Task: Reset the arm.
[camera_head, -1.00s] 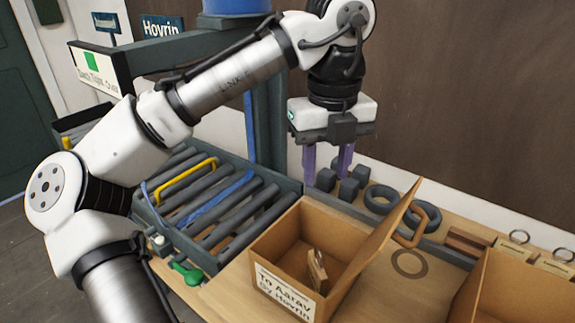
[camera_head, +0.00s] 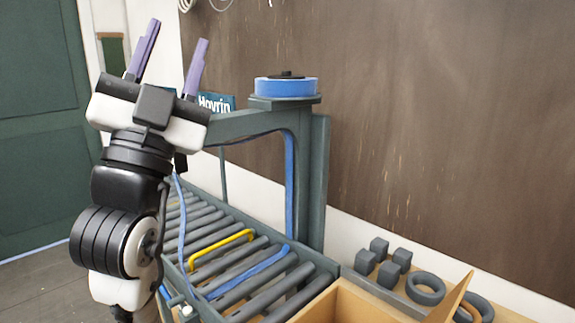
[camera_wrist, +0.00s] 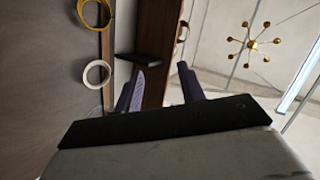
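My gripper (camera_head: 172,58) is raised at the upper left of the head view, its two purple fingers pointing up. The fingers are spread apart with nothing between them. In the wrist view the same fingers (camera_wrist: 158,85) show apart and empty, facing up toward the ceiling. My arm stands folded upright at the left, in front of the roller conveyor (camera_head: 240,262) and the dark green wall or door.
A grey frame (camera_head: 318,180) with a blue roll (camera_head: 285,87) on top stands over the conveyor. Dark blocks (camera_head: 390,275) and rings (camera_head: 425,289) lie at the lower right beside an open cardboard box (camera_head: 360,306). A brass lamp (camera_wrist: 254,42) hangs overhead in the wrist view.

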